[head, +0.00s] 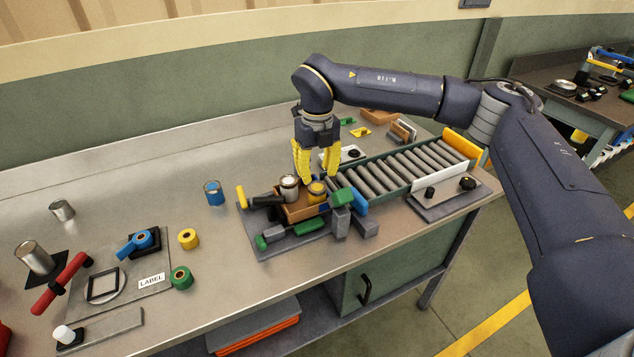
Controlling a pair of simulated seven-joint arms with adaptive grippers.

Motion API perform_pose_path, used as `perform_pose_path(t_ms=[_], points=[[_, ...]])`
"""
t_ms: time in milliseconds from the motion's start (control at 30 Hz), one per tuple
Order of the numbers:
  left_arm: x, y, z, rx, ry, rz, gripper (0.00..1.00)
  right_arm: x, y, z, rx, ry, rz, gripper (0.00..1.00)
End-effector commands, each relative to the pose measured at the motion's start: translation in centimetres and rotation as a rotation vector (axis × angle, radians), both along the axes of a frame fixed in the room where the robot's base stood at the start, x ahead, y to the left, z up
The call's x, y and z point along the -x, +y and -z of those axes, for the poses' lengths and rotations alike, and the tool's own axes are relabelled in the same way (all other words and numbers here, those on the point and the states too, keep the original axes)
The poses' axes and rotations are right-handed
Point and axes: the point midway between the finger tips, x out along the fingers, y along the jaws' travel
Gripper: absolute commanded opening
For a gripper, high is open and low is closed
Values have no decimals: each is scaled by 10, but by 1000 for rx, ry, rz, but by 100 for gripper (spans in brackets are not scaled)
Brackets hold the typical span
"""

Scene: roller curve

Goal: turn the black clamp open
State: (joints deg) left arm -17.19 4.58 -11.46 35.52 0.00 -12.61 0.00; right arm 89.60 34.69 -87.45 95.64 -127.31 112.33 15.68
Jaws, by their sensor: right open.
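The black clamp (268,201) is a short dark handle on the grey fixture plate (262,224). It lies about level against the left side of a small brown tray (298,212) that holds a silver can (289,188) and a yellow can (317,191). My right gripper (317,176) points down with yellow fingers spread apart. It is open over the back of the tray, to the right of the black clamp, and appears apart from the clamp. Its fingertips overlap the cans' area in the picture, so I cannot tell their exact height. My left gripper is not in view.
A yellow handle (241,197) stands left of the clamp, and green handles (310,226) lie in front. A roller conveyor (400,170) runs off to the right. A blue can (214,193) stands to the left. The bench behind it is clear.

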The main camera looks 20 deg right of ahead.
Motion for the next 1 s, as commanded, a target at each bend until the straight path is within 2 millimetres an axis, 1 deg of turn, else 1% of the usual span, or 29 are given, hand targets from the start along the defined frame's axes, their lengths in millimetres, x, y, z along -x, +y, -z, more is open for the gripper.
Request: perform_pose_path(t_ms=[33, 300, 600, 800, 1000], points=[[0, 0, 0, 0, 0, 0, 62, -1, 0, -10, 0, -3, 0, 38], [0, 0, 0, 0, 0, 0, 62, -1, 0, -55, -1, -4, 0, 38], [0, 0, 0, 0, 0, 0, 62, 0, 0, -101, 0, -1, 1, 38], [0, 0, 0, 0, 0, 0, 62, 0, 0, -122, 0, -1, 0, 38], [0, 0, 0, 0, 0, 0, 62, 0, 0, -132, 0, 0, 0, 38]])
